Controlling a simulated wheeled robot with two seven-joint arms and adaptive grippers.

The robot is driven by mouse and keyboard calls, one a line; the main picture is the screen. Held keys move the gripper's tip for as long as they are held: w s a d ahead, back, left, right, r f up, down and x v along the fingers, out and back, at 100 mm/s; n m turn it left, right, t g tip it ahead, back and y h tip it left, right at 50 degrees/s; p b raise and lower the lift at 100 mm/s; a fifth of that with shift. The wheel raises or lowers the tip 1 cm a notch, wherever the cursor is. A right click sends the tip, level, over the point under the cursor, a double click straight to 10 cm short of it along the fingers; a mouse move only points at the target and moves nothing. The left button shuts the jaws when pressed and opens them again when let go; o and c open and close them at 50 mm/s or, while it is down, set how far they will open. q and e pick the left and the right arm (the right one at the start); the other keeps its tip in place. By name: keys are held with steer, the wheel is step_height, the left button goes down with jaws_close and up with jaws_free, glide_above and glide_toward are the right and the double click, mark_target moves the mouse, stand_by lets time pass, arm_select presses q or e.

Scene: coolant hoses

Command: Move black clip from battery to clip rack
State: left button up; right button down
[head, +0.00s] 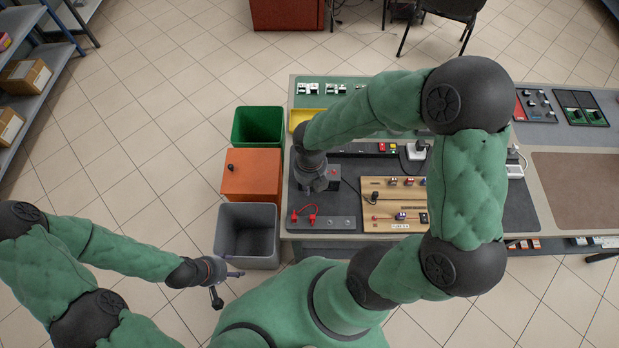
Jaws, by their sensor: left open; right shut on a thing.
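My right gripper (314,180) points down over the battery (333,184), a small grey block with a red spot on top, at the left end of the bench. It is shut on the black clip, which the gripper and wrist mostly hide. A thin black lead (350,188) runs from there to the right. A dark strip (346,223), which looks like the clip rack, lies at the bench's front left edge. Red clips with a red lead (306,211) sit at its left end. My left gripper (226,285) is open and empty above the floor, left of the bench.
A wooden board (385,212) with small parts lies right of the battery. A green bin (258,125), an orange cabinet (251,174) and a grey bin (247,235) stand left of the bench. My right arm covers part of the bench. A yellow tray (301,115) is behind.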

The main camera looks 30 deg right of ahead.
steer(key=shift+r+p, duration=1.45)
steer(key=shift+p, duration=0.05)
steer(key=shift+f, duration=0.1)
steer(key=b, duration=1.3)
glide_above(331, 221)
step_height(331, 221, down, 17)
steer(key=shift+a+f, duration=0.1)
step_height(331, 221, down, 2)
steer(key=shift+f+b, duration=0.25)
steer(key=shift+b, duration=0.95)
steer(key=shift+f+b, duration=0.95)
steer(key=shift+f, duration=0.25)
steer(key=shift+f+b, duration=0.35)
steer(key=shift+f, duration=0.5)
steer(key=c, duration=1.1)
jaws_free()
